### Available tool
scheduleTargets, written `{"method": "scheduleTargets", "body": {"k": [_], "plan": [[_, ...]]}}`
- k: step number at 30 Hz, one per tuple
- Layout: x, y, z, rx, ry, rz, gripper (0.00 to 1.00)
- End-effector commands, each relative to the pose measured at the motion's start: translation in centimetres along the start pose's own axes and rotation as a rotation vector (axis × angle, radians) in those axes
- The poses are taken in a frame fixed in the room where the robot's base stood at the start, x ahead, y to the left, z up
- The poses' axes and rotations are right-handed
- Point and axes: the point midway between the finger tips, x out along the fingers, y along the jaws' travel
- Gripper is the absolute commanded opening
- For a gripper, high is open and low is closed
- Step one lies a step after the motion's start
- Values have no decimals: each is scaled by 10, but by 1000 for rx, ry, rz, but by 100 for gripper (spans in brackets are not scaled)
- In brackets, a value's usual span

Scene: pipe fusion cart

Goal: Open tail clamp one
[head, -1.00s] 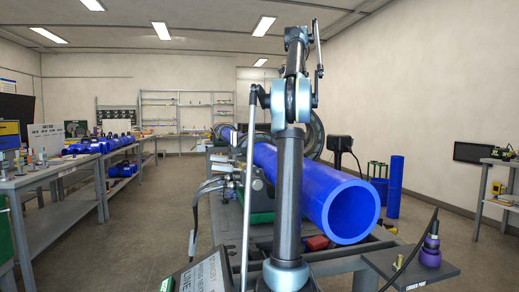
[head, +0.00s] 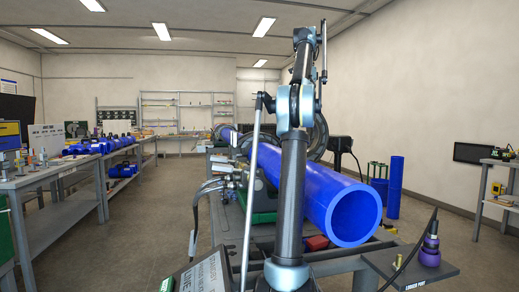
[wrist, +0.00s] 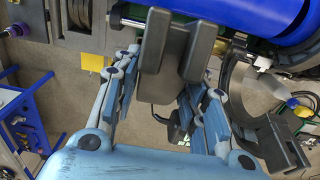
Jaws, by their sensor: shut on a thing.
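The large blue pipe (head: 350,208) lies along the cart, its open end facing me. It also crosses the top right of the wrist view (wrist: 250,18). My gripper (wrist: 178,48) has its two dark grey pads close together around a narrow part beside the pipe. A dark curved clamp piece (wrist: 243,88) shows right of the pads, below the pipe. In the head view my arm hides the gripper and most of the clamp.
A red piece (head: 316,242) lies under the pipe. Workbenches with blue fittings (head: 85,148) stand at left. Floor between is clear.

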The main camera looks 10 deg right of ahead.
Motion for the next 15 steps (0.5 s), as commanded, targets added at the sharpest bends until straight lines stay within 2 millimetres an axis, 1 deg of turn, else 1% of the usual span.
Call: {"method": "scheduleTargets", "body": {"k": [1, 10, 15], "plan": [[-2, 5, -4, 6, 2, 8, 20], [-2, 5, -4, 5, 1, 7, 20], [-2, 5, -11, 6, 1, 8, 22]]}}
